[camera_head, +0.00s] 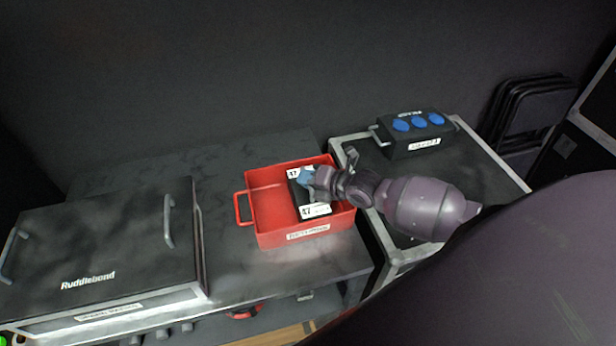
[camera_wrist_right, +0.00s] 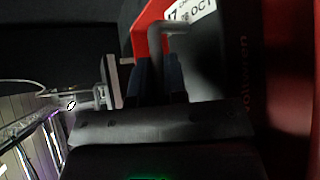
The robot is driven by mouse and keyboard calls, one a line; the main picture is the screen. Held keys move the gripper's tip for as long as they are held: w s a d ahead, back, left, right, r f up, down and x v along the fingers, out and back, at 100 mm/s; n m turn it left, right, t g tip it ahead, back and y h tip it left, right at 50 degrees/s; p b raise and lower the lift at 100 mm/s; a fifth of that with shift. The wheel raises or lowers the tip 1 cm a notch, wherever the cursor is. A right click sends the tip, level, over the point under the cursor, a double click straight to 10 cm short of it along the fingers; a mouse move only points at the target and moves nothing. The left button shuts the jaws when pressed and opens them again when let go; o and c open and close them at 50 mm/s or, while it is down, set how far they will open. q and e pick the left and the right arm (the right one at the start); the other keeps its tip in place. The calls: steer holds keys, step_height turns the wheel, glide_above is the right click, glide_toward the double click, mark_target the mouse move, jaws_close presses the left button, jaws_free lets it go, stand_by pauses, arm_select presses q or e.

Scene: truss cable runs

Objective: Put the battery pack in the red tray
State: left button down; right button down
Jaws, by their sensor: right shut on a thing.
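The red tray (camera_head: 268,239) stands on the dark worktop, with a white label on its front and a handle on its left side. The battery pack (camera_head: 300,195) is a black block with white labels marked 17, inside the tray's outline at its right half. Whether it rests on the tray floor I cannot tell. My right gripper (camera_head: 312,180) reaches in from the right and is shut on the pack's top. In the right wrist view the gripper (camera_wrist_right: 160,80) is close against the dark pack (camera_wrist_right: 205,65), and red tray wall (camera_wrist_right: 148,30) shows behind. My left gripper is out of view.
A black Ruddlebond case (camera_head: 100,240) stands left of the tray. A black box with three blue round tops (camera_head: 415,135) sits on a metal-edged case (camera_head: 480,170) at right. Folded black chairs (camera_head: 530,110) lean behind. The tray's left half is empty.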

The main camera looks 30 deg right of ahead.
steer(key=shift+w, duration=0.1)
steer(key=c, duration=1.2)
jaws_free()
steer(key=shift+f, duration=0.1)
steer(key=shift+o, duration=0.2)
steer(key=v, duration=1.2)
